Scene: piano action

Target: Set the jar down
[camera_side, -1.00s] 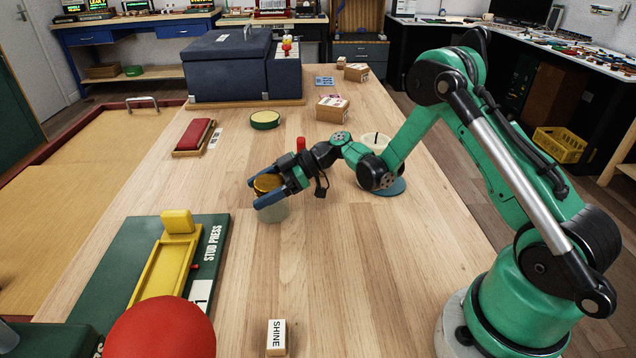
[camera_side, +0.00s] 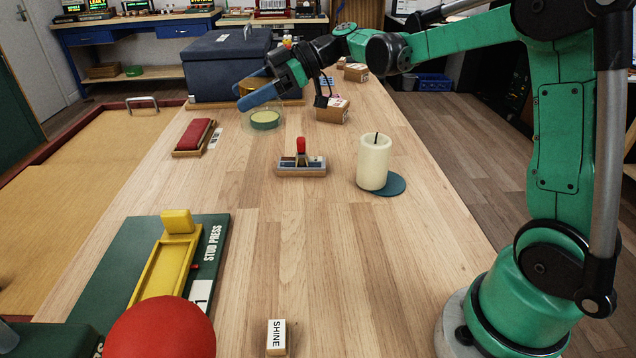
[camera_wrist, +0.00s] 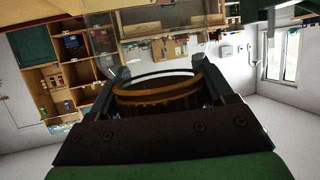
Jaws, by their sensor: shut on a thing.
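The jar (camera_side: 251,84) has a gold-brown lid and a clear, faint body. My gripper (camera_side: 247,88), with blue fingers, is shut on it around the lid. In the wrist view the jar (camera_wrist: 160,95) sits between the two fingers, its rim showing as a ring. In the side view the jar body overlaps a round green pad with a pale yellow top (camera_side: 265,119), seen through the glass. I cannot tell whether the jar's base touches the pad or is above it.
A dark blue case (camera_side: 222,70) stands just behind my gripper. A red-topped block (camera_side: 194,136) lies to the left and a cardboard box (camera_side: 332,110) to the right. Nearer are a small red-knobbed device (camera_side: 301,162) and a cream candle (camera_side: 374,162).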

